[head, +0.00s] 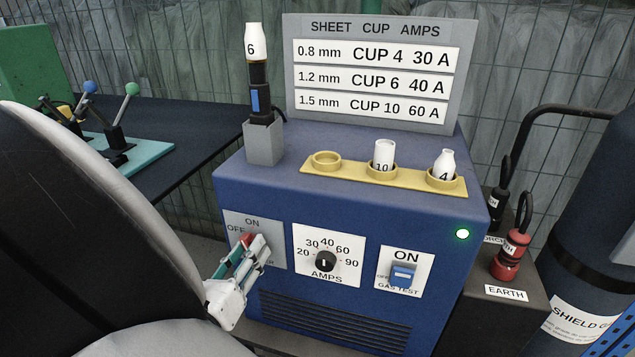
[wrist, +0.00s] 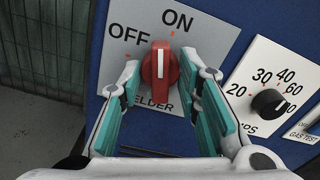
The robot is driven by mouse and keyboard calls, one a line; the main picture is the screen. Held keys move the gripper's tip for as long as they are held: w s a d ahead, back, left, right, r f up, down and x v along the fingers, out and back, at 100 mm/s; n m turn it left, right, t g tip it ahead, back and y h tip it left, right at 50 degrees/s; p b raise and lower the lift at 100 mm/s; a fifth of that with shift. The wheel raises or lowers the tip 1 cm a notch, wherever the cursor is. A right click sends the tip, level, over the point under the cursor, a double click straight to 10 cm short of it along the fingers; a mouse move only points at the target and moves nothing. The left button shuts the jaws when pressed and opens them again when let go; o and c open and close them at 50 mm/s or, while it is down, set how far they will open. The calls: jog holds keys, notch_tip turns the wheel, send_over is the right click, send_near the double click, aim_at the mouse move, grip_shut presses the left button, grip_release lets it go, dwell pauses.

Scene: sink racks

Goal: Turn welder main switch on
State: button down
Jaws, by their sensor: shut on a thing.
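The red main switch knob (wrist: 160,68) sits on a grey plate on the welder's blue front, with ON above and OFF to its upper left. In the wrist view its white pointer line stands nearly upright, between the OFF and ON labels. My gripper (wrist: 165,85) has one finger on each side of the knob and is shut on it. In the head view my gripper (head: 252,250) covers most of the knob and the lower part of the plate (head: 272,228). A green lamp (head: 463,233) on the welder (head: 225,180) is lit.
An AMPS dial (head: 326,261) and a blue gas test switch (head: 403,276) are to the right of the plate. A torch (head: 260,100) stands upright on top, beside a yellow cup rack (head: 309,170). A gas cylinder (head: 590,200) stands at the right.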

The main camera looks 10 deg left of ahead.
jog(key=shift+f+m+b, duration=0.1)
jog(key=shift+m+b, duration=1.2)
jog(key=shift+m, duration=0.3)
jog(key=c, duration=1.5)
grip_release()
jog(key=s+p, duration=0.1)
jog(key=s, duration=0.4)
jog(key=shift+a, duration=0.2)
